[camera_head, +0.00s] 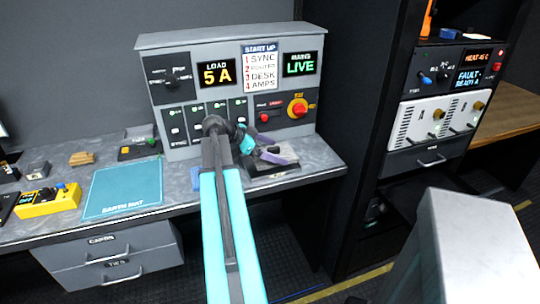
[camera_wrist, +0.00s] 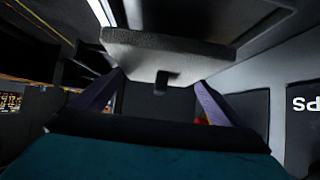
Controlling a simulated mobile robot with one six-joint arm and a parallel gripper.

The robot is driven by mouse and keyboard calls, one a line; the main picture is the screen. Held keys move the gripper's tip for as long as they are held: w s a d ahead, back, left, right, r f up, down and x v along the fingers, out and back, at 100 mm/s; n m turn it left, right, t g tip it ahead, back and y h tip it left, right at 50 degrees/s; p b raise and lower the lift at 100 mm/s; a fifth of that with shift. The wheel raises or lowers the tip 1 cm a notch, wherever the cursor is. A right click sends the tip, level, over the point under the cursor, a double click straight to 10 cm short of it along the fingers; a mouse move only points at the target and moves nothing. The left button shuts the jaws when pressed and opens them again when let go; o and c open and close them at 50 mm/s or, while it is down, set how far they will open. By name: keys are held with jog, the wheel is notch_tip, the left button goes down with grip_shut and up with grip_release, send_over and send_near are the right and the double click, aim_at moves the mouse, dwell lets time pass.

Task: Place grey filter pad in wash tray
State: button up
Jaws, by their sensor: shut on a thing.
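My gripper (camera_head: 278,156), with purple fingers, is low over the right end of the desk in the head view. In the wrist view its fingers (camera_wrist: 158,82) reach up to a wide grey slab with a small dark tab, which looks like the grey filter pad (camera_wrist: 180,52); they are shut on it. In the head view a flat grey piece with a dark top (camera_head: 272,170) shows at the gripper; I cannot tell whether it is the pad or something under it. I cannot make out a wash tray for certain; my arm hides part of the desk.
A control console (camera_head: 225,85) rises behind the gripper. A teal mat (camera_head: 124,190) and a yellow box (camera_head: 48,201) lie to the left. A blue piece (camera_head: 200,183) is partly hidden beside my arm. A dark rack (camera_head: 400,150) stands right.

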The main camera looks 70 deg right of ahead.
jog(key=shift+w+d+f, duration=0.1)
jog(key=shift+w+d, duration=0.35)
jog(key=shift+w, duration=0.3)
jog(key=shift+f, duration=0.1)
jog(key=shift+f+p, duration=0.65)
jog(key=shift+f, duration=1)
jog(key=shift+f, duration=0.2)
jog(key=o, duration=0.8)
jog(key=shift+r, duration=0.1)
jog(key=shift+c, duration=0.2)
jog(key=shift+r, duration=0.1)
jog(key=b+v, duration=0.2)
jog(key=v, duration=1)
